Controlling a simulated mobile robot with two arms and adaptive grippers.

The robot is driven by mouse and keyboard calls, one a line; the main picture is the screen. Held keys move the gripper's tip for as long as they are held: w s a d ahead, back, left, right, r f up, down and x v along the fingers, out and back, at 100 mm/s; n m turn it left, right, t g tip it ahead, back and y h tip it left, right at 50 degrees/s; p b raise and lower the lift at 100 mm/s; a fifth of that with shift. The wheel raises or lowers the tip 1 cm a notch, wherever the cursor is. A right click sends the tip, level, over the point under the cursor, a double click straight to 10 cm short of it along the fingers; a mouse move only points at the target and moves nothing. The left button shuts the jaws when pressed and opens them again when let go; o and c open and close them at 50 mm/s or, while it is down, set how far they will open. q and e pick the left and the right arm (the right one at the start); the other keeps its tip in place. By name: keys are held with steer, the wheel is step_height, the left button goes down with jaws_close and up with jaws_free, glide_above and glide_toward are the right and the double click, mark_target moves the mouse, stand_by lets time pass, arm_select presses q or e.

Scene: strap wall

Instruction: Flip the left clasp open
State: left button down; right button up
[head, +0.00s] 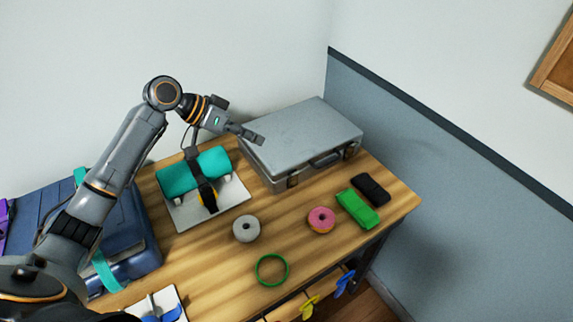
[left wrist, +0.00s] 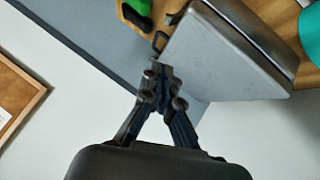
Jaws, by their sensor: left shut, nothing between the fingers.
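A grey hard case (head: 305,135) lies flat with its lid down at the back of the wooden table. Its front side has a dark handle (head: 326,159), a left clasp (head: 293,181) and a right clasp (head: 350,152). The clasps are too small to tell whether they are flipped. My left gripper (head: 261,140) is shut and empty, over the left part of the case lid and apart from the left clasp. In the left wrist view its closed fingers (left wrist: 157,68) show beside the case (left wrist: 215,55). My right gripper is not in view.
A teal roll (head: 195,171) strapped to a grey board is left of the case. In front lie a grey tape roll (head: 246,229), pink ring (head: 321,220), green bundle (head: 358,209), black bundle (head: 371,189) and green hoop (head: 272,270).

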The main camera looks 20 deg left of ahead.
arm_select(q)
steer(key=p, duration=0.3)
glide_toward(299, 171)
steer(key=w+d, duration=0.2)
steer(key=w, duration=0.1)
steer(key=shift+d+r, duration=0.2)
steer(key=shift+d, duration=0.15)
steer(key=f, duration=0.1)
steer(key=f+p, duration=0.1)
steer(key=f, duration=0.1)
steer(key=d+f, duration=0.1)
steer(key=shift+s+d+f+p, duration=0.15)
steer(key=shift+s+p, duration=0.15)
steer(key=shift+s, duration=0.1)
